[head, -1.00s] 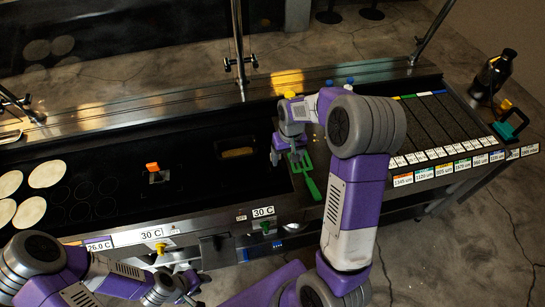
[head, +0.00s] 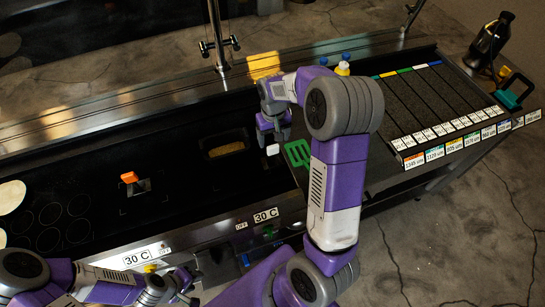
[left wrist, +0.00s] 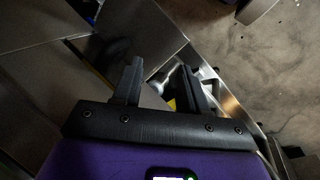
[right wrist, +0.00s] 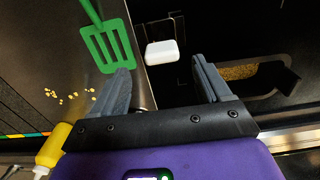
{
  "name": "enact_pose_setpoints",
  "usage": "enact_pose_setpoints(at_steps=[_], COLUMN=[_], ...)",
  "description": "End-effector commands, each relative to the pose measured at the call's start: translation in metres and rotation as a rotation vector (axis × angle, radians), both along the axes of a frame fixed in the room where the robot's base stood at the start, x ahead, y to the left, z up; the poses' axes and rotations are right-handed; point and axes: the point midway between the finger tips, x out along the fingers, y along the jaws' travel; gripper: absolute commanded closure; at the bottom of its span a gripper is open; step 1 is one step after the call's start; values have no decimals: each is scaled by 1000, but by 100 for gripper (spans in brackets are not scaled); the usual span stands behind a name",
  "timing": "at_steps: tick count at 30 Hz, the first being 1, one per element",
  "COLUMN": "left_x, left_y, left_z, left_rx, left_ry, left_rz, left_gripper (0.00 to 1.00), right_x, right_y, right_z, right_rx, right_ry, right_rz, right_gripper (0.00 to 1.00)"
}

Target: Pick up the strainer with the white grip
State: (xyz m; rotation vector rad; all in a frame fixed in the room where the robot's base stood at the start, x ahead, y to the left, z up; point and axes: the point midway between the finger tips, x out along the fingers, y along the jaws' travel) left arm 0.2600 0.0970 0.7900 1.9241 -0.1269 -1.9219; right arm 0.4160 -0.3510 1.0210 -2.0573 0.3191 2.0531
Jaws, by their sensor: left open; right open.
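The strainer's white grip (head: 272,149) shows just below my right gripper (head: 272,138) in the head view, at the right end of the dark griddle well. In the right wrist view the white grip (right wrist: 161,52) lies ahead, between the lines of the two open fingers, with a thin dark wire frame beside it. The fingers do not touch it there. The rest of the strainer is too dark to make out. My right gripper is open and empty. My left gripper (left wrist: 160,90) is open and empty, low in front of the counter, far from the strainer.
A green slotted spatula (right wrist: 107,45) lies on the steel beside the well, near crumbs and a yellow bottle (right wrist: 52,145). Another strainer with an orange grip (head: 129,177) stands further left. A bin of yellow grains (head: 226,148) sits behind. Labelled dark strips (head: 425,100) fill the right side.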

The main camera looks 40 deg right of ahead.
Motion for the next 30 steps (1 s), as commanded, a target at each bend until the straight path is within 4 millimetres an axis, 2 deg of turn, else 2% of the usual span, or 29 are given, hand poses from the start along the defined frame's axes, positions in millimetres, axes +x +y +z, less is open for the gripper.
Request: enact_pose_setpoints(at_steps=[10,20,30], left_x=[0,0,0], left_y=[0,0,0], left_z=[-5,-5,-5], left_rx=[0,0,0], left_ry=[-1,-1,0], left_rz=[0,0,0], left_gripper=[57,57,57], right_x=[-3,-2,-2], right_y=[4,4,4], right_z=[-49,-55,-54], right_rx=[1,0,0], right_ry=[3,0,0], right_rz=[0,0,1], right_gripper=[23,23,76])
